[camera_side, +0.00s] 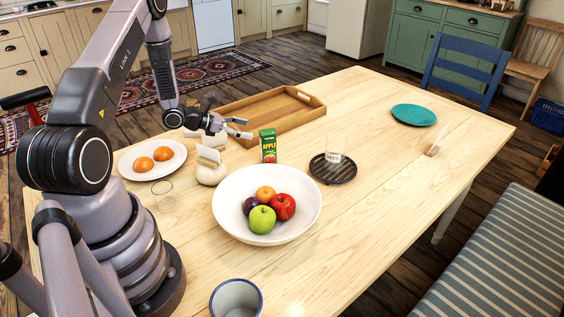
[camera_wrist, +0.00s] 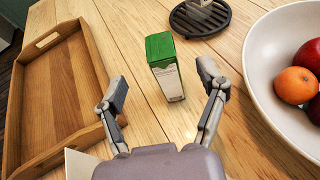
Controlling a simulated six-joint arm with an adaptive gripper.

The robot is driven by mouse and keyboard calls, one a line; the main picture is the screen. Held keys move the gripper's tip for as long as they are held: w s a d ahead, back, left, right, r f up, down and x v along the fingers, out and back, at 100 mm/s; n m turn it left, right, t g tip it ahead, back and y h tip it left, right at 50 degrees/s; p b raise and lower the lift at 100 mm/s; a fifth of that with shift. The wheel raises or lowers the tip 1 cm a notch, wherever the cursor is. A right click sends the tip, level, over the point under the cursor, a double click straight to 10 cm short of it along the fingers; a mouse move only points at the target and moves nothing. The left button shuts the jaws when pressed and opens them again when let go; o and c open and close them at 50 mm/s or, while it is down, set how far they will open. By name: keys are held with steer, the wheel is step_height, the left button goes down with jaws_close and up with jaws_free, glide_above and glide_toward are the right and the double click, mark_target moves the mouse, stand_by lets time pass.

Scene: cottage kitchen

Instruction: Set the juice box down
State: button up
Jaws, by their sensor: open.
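The juice box (camera_side: 268,147) is a small green carton with an apple label. It stands upright on the wooden table, between the wooden tray and the white fruit bowl. In the wrist view the juice box (camera_wrist: 164,66) stands just beyond and between my spread fingers, with clear gaps on both sides. My gripper (camera_side: 243,128) is open and empty, to the left of the box in the side view. Its two fingertips also show in the wrist view (camera_wrist: 162,85). Nothing is held. The far side of the box is hidden.
The wooden tray (camera_side: 312,99) lies behind the box and the white bowl (camera_side: 228,221) of fruit in front. A plate of oranges (camera_side: 123,165) lies left. The table's right part is mostly free.

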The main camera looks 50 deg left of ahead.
steer(key=s+d+r+m+g+h, duration=0.2)
steer(key=s+d+r+m+g, duration=0.2)
steer(key=d+r+m, duration=0.5)
steer(key=s+d+r+m+g+h, duration=0.35)
steer(key=d+r+m, duration=0.35)
steer(key=d+r, duration=0.3)
steer(key=s+r+m+y, duration=0.5)
steer(key=s+m, duration=0.2)
steer(key=s, duration=0.2)
steer(key=s+r+m+y, duration=0.5)
steer(key=s+m, duration=0.3)
steer(key=s, duration=0.1)
steer(key=shift+a+m, duration=0.25)
steer(key=shift+m, duration=0.05)
steer(key=shift+s+r+t+y, duration=0.1)
steer(key=shift+t+y, duration=0.15)
